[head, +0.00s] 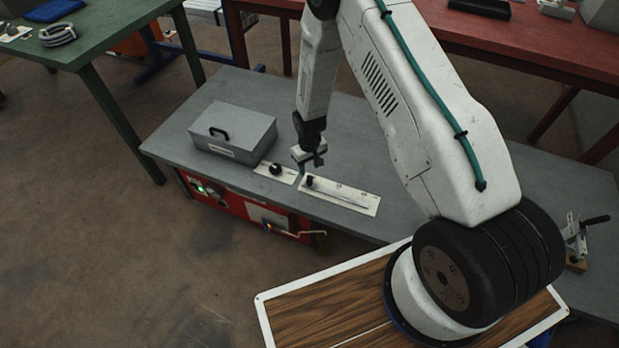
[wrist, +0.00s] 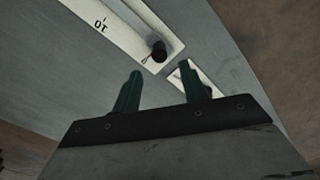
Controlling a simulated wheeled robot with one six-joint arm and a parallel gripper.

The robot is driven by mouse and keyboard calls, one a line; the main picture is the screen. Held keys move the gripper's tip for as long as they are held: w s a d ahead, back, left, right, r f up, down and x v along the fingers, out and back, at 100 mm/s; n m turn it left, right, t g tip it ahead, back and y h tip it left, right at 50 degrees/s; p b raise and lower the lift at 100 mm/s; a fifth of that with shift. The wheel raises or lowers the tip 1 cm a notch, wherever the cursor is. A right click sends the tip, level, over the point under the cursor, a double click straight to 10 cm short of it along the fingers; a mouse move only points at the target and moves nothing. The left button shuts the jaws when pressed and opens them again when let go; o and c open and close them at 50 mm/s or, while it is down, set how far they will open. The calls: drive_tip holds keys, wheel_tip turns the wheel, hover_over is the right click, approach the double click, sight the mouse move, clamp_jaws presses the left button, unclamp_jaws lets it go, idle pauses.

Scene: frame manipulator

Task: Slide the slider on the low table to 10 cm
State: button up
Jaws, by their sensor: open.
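The slider is a long pale plate (head: 350,199) with a thin track on the grey low table (head: 375,150). Its black knob (head: 310,180) is at the plate's left end. In the wrist view the knob (wrist: 159,50) stands at the near end of the plate (wrist: 110,22), with a small red pointer beside it. A mark that looks like "10" is printed farther along. My gripper (head: 309,163) is open and empty, close to the knob and apart from it. Its two green fingers (wrist: 159,80) are spread below the knob in the wrist view.
A smaller plate with a round black knob (head: 276,168) lies just left of the slider. A grey case (head: 233,132) stands farther left. A clamp-like fixture (head: 575,235) is at the far right. The table behind the slider is clear.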

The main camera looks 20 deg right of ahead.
sight(309, 178)
wheel_tip(309, 178, down, 7)
drive_tip(key=shift+f, duration=0.1)
idle(0.3)
